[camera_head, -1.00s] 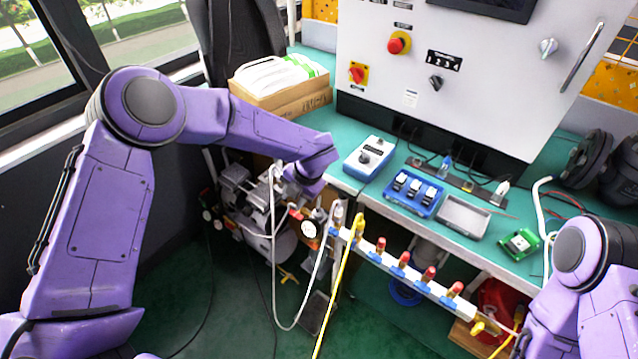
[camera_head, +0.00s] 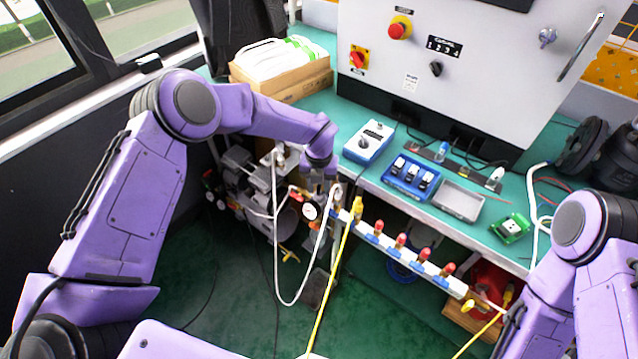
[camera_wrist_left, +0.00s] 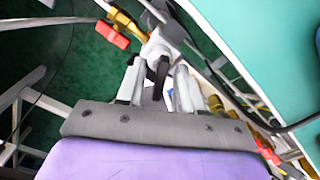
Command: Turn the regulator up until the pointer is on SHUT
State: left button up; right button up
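The regulator seems to be the grey fitting at the left end of the white manifold. In the left wrist view a grey body (camera_wrist_left: 160,48) with a dark knob-like part (camera_wrist_left: 158,72) lies just beyond the fingers. My left gripper (camera_head: 322,190) reaches down over this spot, beside a white round gauge (camera_head: 311,211). In the wrist view the left gripper (camera_wrist_left: 158,88) has its fingers apart, with the dark part between or just past them; I cannot tell if they touch it. The pointer and SHUT mark cannot be made out. My right gripper is out of view.
The manifold (camera_head: 404,258) with red-topped valves runs along the bench's front edge. White and yellow hoses hang close to the left gripper. A red handle (camera_wrist_left: 112,35) is near the fingers. A blue-white knob box (camera_head: 369,142), blue tray (camera_head: 410,178) and grey tray (camera_head: 459,197) stand on the bench.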

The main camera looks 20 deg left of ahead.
pick_arm(q)
grip_shut()
